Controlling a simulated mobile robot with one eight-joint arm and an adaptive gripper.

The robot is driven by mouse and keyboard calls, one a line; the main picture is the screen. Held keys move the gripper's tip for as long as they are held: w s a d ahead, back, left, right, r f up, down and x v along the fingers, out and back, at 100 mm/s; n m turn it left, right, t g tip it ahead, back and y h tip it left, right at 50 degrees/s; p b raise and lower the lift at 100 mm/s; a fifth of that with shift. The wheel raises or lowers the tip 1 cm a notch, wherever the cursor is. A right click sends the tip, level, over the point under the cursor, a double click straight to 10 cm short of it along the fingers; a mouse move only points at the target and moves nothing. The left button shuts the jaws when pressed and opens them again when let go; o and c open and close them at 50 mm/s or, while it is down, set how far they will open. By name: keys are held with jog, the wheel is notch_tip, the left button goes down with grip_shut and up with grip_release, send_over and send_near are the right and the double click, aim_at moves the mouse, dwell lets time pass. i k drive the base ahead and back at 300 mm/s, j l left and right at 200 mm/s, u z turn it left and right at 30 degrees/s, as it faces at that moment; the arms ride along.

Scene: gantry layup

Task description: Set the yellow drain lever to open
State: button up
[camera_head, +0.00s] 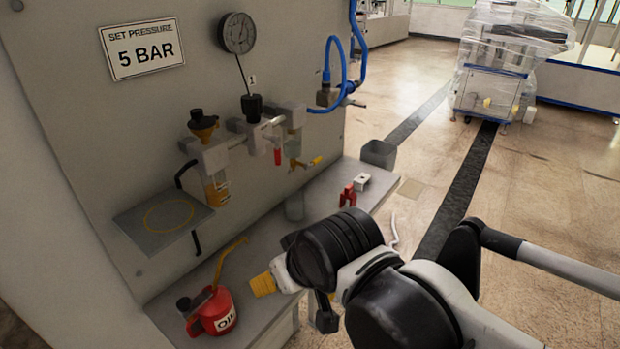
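The yellow drain lever (316,160) is small and sits under the right-hand clear bowl (294,146) of the air unit on the grey panel. It sticks out sideways to the right, roughly level. My arm comes in from the lower right. Its dark wrist is in front of the bench, below the lever and well apart from it.
A red lever (277,156) hangs left of the yellow one. A gauge (237,33), blue hose (342,70) and amber bowl (216,190) are on the panel. The bench holds a red oil can (214,313), a grey cup (294,206) and red-handled tool (347,195). Open floor lies right.

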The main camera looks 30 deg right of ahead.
aim_at(307, 167)
jog(key=l+z, duration=0.15)
jog(key=z, duration=0.2)
jog(key=i+z, duration=0.15)
jog(key=z, duration=0.2)
jog(key=i+l+z, duration=0.1)
jog(key=z, duration=0.25)
